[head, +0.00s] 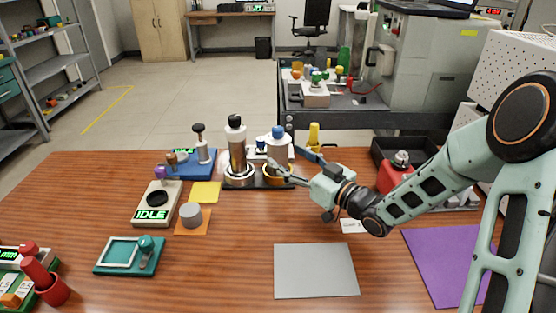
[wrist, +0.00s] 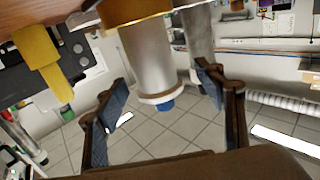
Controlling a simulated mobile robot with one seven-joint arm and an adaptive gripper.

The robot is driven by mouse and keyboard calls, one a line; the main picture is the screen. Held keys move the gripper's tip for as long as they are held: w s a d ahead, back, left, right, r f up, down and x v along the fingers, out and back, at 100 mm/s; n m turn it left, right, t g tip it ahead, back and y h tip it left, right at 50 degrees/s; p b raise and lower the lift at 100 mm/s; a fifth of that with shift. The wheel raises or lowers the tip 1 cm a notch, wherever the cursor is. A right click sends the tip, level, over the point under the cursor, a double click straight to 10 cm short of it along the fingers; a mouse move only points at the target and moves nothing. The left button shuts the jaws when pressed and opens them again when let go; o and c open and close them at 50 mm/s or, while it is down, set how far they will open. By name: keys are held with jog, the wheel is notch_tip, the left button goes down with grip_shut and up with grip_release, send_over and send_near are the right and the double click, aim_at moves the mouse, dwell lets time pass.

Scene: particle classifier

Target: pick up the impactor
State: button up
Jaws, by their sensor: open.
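A pale cylinder with a blue knob and a brass-yellow base ring, likely the impactor (head: 277,149), stands upright on a dark stand at the table's back middle. No label confirms its name. My gripper (head: 291,161) is open, its fingers pointing at the cylinder from the right. In the wrist view, which is upside down, the cylinder (wrist: 149,62) lies ahead of the gap between the open fingers (wrist: 163,88). No contact can be made out. A taller silver cylinder with a black knob (head: 237,153) stands just left of it.
A yellow-topped object (head: 313,135) stands close behind my gripper and shows in the wrist view (wrist: 40,52). A grey mat (head: 316,270) lies bare in front. A blue tray (head: 188,167) is to the left.

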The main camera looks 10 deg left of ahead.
aim_at(277, 147)
jog(key=shift+w+d+b+x, duration=0.15)
jog(key=shift+b+x, duration=0.15)
jog(key=shift+x, duration=1.1)
jog(key=shift+w+d+b+x, duration=0.15)
jog(key=shift+b+x, duration=0.15)
jog(key=shift+x, duration=1.05)
jog(key=shift+a, duration=0.1)
jog(key=shift+c, duration=0.6)
jog(key=c, duration=1.5)
jog(key=shift+r, duration=0.15)
grip_shut()
